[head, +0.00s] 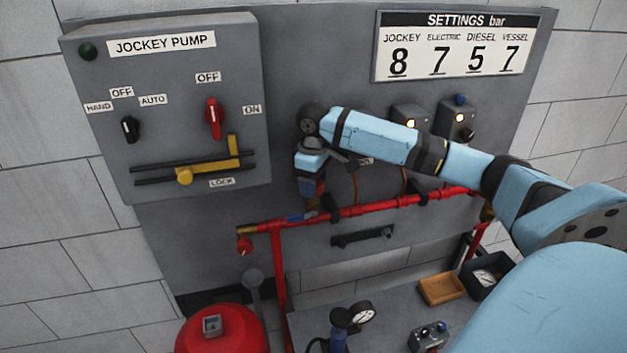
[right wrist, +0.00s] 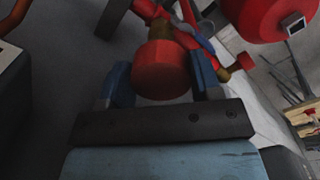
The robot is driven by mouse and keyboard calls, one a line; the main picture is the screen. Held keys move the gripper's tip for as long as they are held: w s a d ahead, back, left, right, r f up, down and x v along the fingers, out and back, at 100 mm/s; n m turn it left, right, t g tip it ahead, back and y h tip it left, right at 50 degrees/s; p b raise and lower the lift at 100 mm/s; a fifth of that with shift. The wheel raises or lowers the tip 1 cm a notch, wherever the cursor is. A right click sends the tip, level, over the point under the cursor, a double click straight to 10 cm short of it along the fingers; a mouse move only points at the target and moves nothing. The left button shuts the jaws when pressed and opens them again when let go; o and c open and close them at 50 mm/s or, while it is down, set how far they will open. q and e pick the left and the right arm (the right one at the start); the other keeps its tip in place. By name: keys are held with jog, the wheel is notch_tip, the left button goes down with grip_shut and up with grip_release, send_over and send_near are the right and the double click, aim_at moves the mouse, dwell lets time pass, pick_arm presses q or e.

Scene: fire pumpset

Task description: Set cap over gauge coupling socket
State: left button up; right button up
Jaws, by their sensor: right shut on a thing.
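My right gripper (head: 312,192) points down just above the red pipe (head: 350,212), left of the pipe's middle. In the right wrist view, its two blue fingers are shut on a red round cap (right wrist: 163,70). A brass coupling socket (head: 311,203) shows just below the fingertips; brass also shows directly beyond the cap in the right wrist view (right wrist: 159,36). The cap lines up closely with this socket, but I cannot tell whether it is seated on it. The gripper mostly hides the cap in the head view. My left gripper is not in view.
The jockey pump box (head: 180,110) stands out from the panel at left. Below are a red vessel (head: 222,330), a pressure gauge (head: 359,312), an orange tray (head: 441,289) and a dark tray (head: 488,277). The pipe's left end has a red knob (head: 245,246).

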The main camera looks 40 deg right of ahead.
jog(key=shift+f, duration=1.05)
dwell(0.4)
jog(key=o, duration=1.1)
jog(key=shift+c, duration=0.2)
notch_tip(320, 180, up, 14)
jog(key=b, duration=0.2)
jog(key=shift+f, duration=0.1)
jog(key=shift+s, duration=0.1)
